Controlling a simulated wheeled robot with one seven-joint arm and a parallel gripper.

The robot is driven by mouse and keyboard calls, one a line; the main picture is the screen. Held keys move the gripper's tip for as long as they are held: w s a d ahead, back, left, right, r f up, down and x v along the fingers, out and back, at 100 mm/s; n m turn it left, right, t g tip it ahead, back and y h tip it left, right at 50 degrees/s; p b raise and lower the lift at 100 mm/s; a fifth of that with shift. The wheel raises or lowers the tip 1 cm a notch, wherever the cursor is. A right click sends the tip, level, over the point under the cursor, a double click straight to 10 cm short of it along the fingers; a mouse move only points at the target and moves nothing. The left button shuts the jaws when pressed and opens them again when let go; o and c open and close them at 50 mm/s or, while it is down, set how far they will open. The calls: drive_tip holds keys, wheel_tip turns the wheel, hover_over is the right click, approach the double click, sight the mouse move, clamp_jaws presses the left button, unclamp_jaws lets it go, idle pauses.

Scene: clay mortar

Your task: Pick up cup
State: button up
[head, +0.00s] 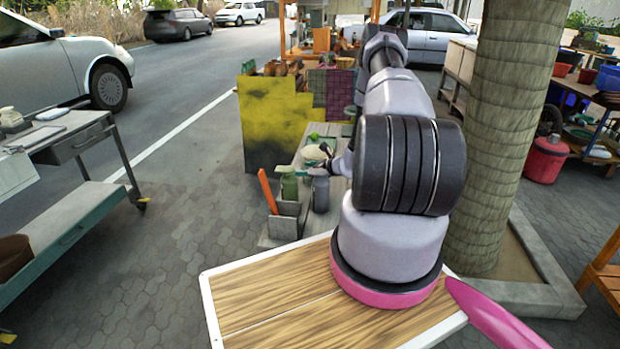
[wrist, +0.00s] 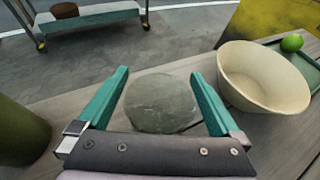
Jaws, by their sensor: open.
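A round grey-green object (wrist: 160,104) with a stone-like surface sits on the grey wooden table, between the teal fingers of my gripper (wrist: 159,76) in the wrist view. It may be the cup; I cannot tell for sure from this angle. The fingers are open and spread to either side of it, with small gaps showing. In the head view, my arm hides most of the gripper and this object.
A cream bowl (wrist: 262,77) stands close to the right finger. A green ball (wrist: 292,43) lies on a green tray (wrist: 296,62) beyond it. A dark green rounded container (wrist: 20,132) is at the left. In the head view, a grey holder (head: 285,218) stands at the table's near end.

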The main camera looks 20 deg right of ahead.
drive_tip(key=c, duration=1.2)
drive_tip(key=shift+c, duration=0.2)
drive_tip(key=shift+r, duration=0.15)
wheel_tip(320, 180, up, 10)
drive_tip(key=f, duration=0.1)
drive_tip(key=s+a+r, duration=0.9)
drive_tip(key=a+r, duration=0.1)
drive_tip(key=a, duration=0.3)
wheel_tip(320, 180, up, 13)
drive_tip(key=w+m+t+h, duration=0.1)
drive_tip(key=w+m+h, duration=0.1)
drive_tip(key=shift+w+a, duration=0.3)
drive_tip(key=shift+a, duration=0.15)
